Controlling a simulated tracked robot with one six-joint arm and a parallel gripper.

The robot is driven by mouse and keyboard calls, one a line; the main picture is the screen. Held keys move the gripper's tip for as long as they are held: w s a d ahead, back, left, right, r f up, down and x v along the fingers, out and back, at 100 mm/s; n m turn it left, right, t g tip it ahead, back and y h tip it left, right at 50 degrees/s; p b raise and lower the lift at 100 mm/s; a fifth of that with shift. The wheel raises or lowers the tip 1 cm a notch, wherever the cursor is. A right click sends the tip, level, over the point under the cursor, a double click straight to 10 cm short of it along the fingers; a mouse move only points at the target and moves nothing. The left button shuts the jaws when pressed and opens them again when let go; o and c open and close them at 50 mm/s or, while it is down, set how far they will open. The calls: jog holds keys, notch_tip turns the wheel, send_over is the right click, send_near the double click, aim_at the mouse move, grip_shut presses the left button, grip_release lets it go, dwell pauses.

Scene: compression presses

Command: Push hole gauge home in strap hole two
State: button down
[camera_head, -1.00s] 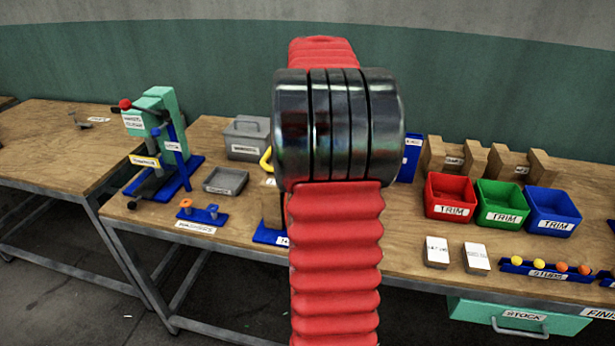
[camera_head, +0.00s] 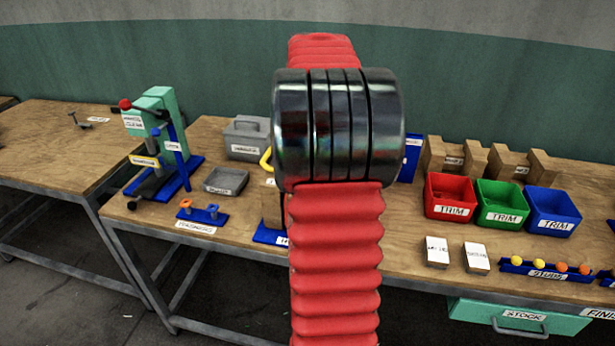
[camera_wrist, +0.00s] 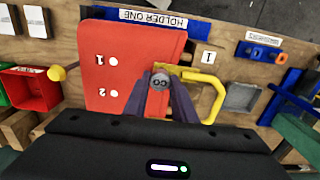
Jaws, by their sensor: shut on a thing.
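In the wrist view a red strap (camera_wrist: 100,35) spreads across a stand with a HOLDER ONE label (camera_wrist: 155,17). It has two pale round holes, hole one (camera_wrist: 113,62) and hole two (camera_wrist: 113,95), with their numbers beside them. My gripper (camera_wrist: 160,88) is shut on a small grey round-ended piece, seemingly the hole gauge (camera_wrist: 160,81). The gauge is in front of the strap, to the right of both holes in the picture. Its far end is hidden, and I cannot tell whether it touches the strap. In the head view my arm hides the strap and gripper.
A yellow handle (camera_wrist: 207,92) curves close to the right finger, and a yellow knob (camera_wrist: 57,73) stands left of the strap. A blue rack (camera_head: 202,214), a grey tray (camera_head: 226,181) and a green press (camera_head: 160,115) stand left of my arm. TRIM bins (camera_head: 450,209) stand right.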

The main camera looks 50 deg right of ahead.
jog(key=shift+r, duration=0.1)
jog(key=shift+r, duration=1.95)
